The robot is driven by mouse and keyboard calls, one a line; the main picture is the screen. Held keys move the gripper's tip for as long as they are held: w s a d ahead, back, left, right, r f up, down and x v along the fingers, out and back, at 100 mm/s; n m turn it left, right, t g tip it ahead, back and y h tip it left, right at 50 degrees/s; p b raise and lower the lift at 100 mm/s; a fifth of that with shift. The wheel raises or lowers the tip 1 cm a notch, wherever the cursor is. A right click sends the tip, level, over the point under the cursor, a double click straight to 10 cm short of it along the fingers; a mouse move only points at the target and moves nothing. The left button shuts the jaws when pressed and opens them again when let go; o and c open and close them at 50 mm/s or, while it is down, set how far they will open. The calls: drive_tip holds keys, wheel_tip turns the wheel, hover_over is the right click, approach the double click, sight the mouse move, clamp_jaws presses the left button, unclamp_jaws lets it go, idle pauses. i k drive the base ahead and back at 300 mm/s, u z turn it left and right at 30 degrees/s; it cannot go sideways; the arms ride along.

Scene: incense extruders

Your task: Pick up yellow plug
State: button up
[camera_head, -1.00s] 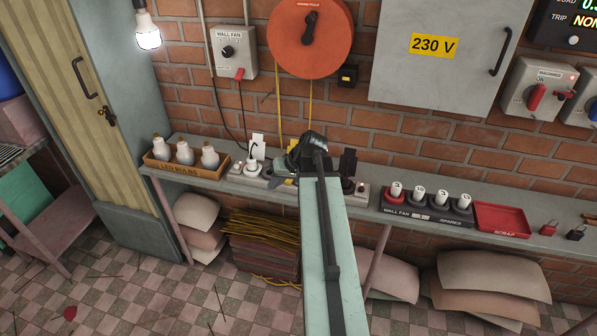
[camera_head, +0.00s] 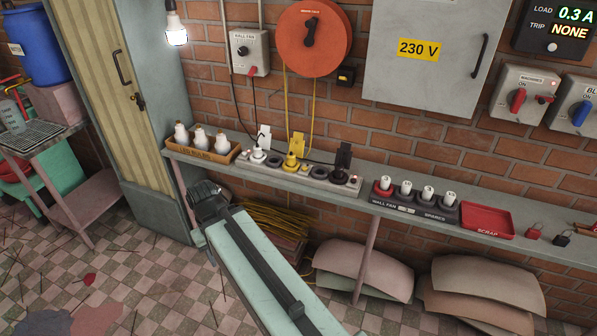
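The yellow plug (camera_head: 291,161) sits in the middle of a pale socket strip (camera_head: 320,184) on the wall shelf. A yellow cord rises behind it, and a yellow tag stands just behind it. A white plug (camera_head: 258,154) is in the strip to its left, and a black plug (camera_head: 338,175) is to its right. My gripper (camera_head: 207,192) is below and left of the strip, in front of the shelf edge, apart from the yellow plug. Its fingers are dark and small, and I cannot tell whether they are open.
A wooden box of LED bulbs (camera_head: 207,153) stands left of the strip. A dark rack with several white-topped fuses (camera_head: 416,206) and a red scrap tray (camera_head: 487,219) are to the right. An orange cord reel (camera_head: 313,37) hangs above. Sacks (camera_head: 362,270) lie under the shelf.

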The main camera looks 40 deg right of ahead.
sight(290, 162)
drive_tip(key=u, duration=0.15)
drive_tip(key=k, duration=0.15)
drive_tip(key=z, duration=0.4)
drive_tip(key=i, duration=1.4)
drive_tip(key=u, duration=0.75)
